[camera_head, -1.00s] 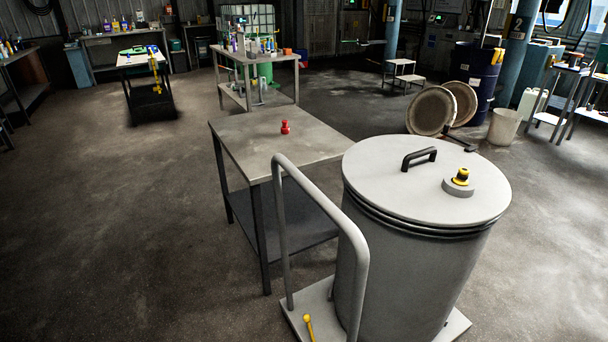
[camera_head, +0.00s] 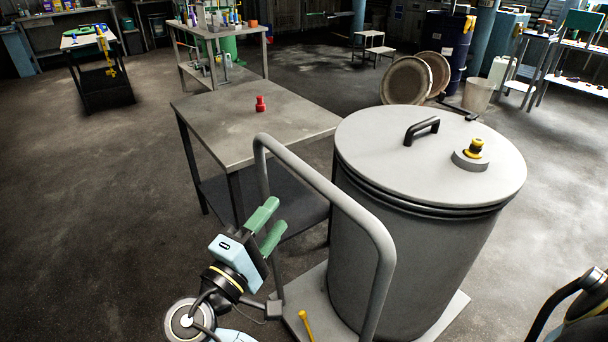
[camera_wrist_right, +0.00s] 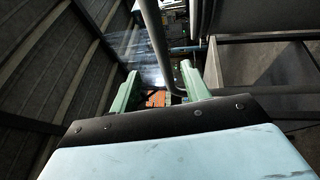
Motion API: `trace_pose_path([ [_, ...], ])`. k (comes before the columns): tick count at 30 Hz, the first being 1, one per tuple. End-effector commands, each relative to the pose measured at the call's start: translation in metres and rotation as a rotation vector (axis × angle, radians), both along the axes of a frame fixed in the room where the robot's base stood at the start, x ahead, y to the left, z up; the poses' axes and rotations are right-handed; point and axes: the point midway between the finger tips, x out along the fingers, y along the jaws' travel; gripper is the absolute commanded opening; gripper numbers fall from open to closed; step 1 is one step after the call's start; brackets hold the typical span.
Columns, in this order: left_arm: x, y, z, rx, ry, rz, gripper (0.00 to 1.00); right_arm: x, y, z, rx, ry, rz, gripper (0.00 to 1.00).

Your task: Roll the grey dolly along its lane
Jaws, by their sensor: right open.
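The grey dolly (camera_head: 312,285) has a flat base and a bent tube handle (camera_head: 335,192). A large grey lidded drum (camera_head: 400,265) stands upright on it. A yellow lever (camera_head: 305,325) rises from its base near the handle. My right gripper (camera_head: 268,226) is open, its green fingers near the left post of the handle. In the right wrist view a grey tube (camera_wrist_right: 153,40) runs down between the two open fingers (camera_wrist_right: 160,92). I cannot tell whether they touch it. My left gripper is not in view.
A grey table (camera_head: 215,115) with a red knob-like object (camera_head: 261,104) stands close behind the handle. Round lids (camera_head: 407,82), a pale bucket (camera_head: 478,95) and a blue drum (camera_head: 447,50) stand at the back. The floor is open left and right. Part of my arm shows lower right.

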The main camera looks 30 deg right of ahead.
Motion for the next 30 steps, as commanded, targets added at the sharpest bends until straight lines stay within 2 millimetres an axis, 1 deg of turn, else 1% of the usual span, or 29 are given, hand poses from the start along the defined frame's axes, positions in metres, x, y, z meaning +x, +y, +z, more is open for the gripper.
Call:
trace_pose_path([
  [5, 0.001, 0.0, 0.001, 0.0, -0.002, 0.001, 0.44, 0.012, -0.025, 0.006, -0.003, -0.005, -0.003, 0.47],
  [12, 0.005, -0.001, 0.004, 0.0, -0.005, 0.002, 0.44, 0.035, -0.07, 0.015, -0.004, -0.003, -0.003, 0.47],
  [18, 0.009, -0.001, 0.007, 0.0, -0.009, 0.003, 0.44, 0.051, -0.099, 0.02, -0.004, -0.001, -0.001, 0.47],
  [24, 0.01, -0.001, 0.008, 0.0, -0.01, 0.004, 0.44, 0.058, -0.112, 0.022, -0.002, 0.001, 0.0, 0.47],
  [30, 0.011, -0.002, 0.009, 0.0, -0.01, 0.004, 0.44, 0.059, -0.114, 0.023, -0.002, 0.001, 0.001, 0.47],
])
